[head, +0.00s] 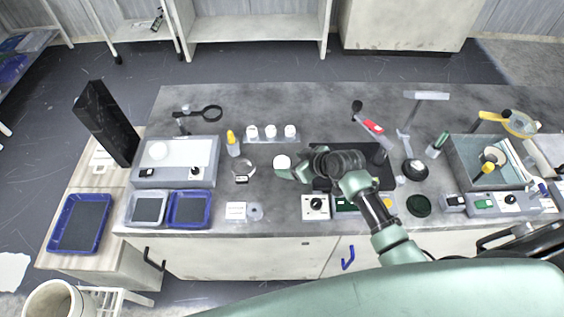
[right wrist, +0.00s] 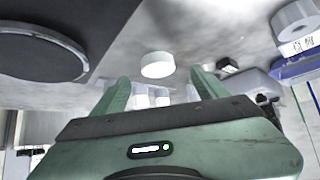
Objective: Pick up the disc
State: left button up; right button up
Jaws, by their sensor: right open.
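A small white disc (head: 282,162) is on the grey bench, just beyond the tip of my right gripper (head: 285,174). In the right wrist view the white disc (right wrist: 158,65) shows as a short round piece ahead of the open fingers, lined up with the gap between them. My right gripper (right wrist: 160,83) is open and nothing is between its fingers. I cannot tell how high its fingertips are above the bench. My left gripper is not in view.
A black plate with a dark round platen (right wrist: 40,48) is beside the gripper. Several white jars (head: 271,131) stand behind the disc. A yellow-capped bottle (head: 233,144), a magnifier (head: 208,113) and blue trays (head: 188,210) are to the left. The back of the bench (head: 285,98) is clear.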

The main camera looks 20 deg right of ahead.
aim_at(282, 162)
jog(key=x, duration=0.5)
jog(key=shift+w+d+r, duration=0.1)
jog(key=shift+w+r, duration=0.05)
jog(key=c, duration=1.5)
notch_tip(282, 162, up, 20)
